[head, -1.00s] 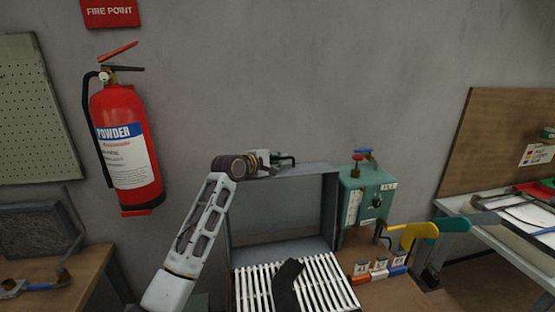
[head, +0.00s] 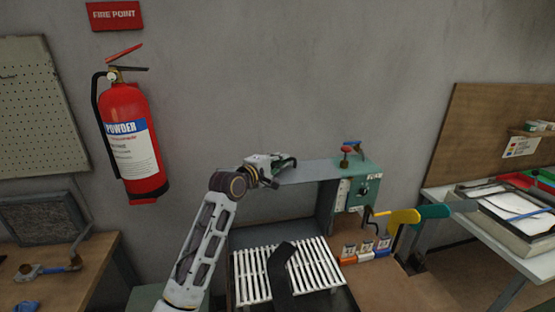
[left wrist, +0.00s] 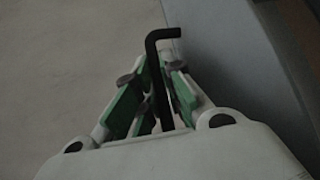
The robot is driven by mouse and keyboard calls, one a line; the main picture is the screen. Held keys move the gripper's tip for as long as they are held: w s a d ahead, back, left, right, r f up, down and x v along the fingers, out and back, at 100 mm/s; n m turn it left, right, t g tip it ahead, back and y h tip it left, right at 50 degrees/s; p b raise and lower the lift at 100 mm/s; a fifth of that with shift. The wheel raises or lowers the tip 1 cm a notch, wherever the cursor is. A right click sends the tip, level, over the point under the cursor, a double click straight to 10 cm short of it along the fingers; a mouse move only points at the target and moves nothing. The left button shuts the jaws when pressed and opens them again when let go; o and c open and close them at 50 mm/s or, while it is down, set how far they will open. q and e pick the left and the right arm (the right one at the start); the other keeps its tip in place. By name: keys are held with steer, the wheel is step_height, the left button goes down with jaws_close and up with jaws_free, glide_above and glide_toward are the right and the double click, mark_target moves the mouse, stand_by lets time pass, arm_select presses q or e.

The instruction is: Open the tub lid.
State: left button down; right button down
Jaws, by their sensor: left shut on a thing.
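My left gripper (head: 272,168) is shut at the upper left edge of a grey metal frame (head: 328,210). In the left wrist view, its green-padded fingers (left wrist: 155,95) close around a black L-shaped bar (left wrist: 159,62), whose bent end points right. A blue-grey panel (left wrist: 215,50) lies just right of the bar. In the head view, a flat grey top plate (head: 308,172) runs from the gripper to the green control box. I cannot tell which grey part is the tub lid. The gripper hides the bar's far end. My right gripper is out of view.
A fire extinguisher (head: 133,145) hangs at left.

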arm_select(q)
steer(key=shift+s+d, duration=0.1)
steer(key=shift+s, duration=0.35)
steer(key=shift+w+f, duration=0.15)
steer(key=shift+w, duration=0.05)
steer(key=c, duration=1.8)
jaws_free()
steer(key=shift+v, duration=6.1)
